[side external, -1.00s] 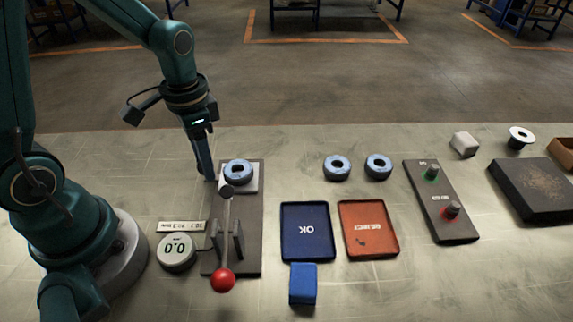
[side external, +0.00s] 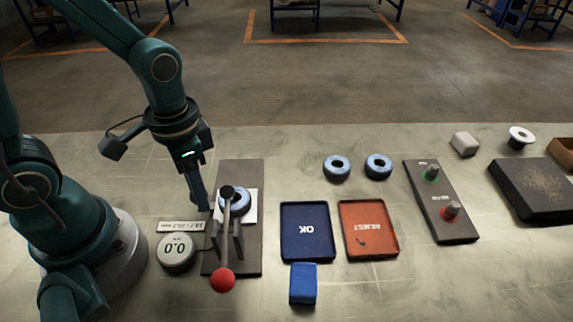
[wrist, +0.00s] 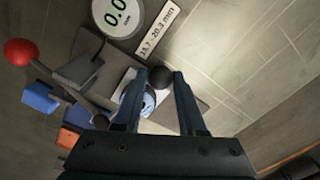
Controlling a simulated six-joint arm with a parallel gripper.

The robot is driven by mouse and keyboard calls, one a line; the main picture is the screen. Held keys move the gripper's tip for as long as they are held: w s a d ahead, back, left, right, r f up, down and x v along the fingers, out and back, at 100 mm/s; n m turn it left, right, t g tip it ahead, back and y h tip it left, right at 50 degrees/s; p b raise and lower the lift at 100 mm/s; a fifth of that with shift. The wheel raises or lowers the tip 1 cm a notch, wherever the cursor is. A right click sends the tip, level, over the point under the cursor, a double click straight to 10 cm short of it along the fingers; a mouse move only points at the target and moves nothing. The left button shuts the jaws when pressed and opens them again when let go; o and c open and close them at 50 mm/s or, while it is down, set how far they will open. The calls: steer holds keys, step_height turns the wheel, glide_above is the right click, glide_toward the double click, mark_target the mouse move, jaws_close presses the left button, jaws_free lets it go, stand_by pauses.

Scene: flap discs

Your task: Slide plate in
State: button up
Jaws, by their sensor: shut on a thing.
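The white plate (side external: 250,208) lies on the dark base of the gauge fixture (side external: 245,172) and carries a blue flap disc (side external: 236,203). The plate now reaches the lever's posts, and the lever's dark end partly hides the disc. My gripper (side external: 204,208) is low at the plate's left side. In the wrist view its fingers (wrist: 160,75) are closed around a dark round knob (wrist: 160,77) beside the plate. The disc (wrist: 148,103) shows there partly behind a finger.
The lever's red ball (side external: 222,280) is at the front. A round gauge (side external: 175,251) reading 0.0 stands left of the base. The blue OK tray (side external: 305,250), red reject tray (side external: 350,208) and a blue block (side external: 303,284) lie right. Two more discs (side external: 337,168) (side external: 378,166) lie behind the trays.

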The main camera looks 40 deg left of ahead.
steer(key=shift+s+d, duration=0.15)
steer(key=shift+d, duration=0.15)
steer(key=o, duration=1)
steer(key=shift+s+r, duration=0.1)
steer(key=shift+r, duration=3.9)
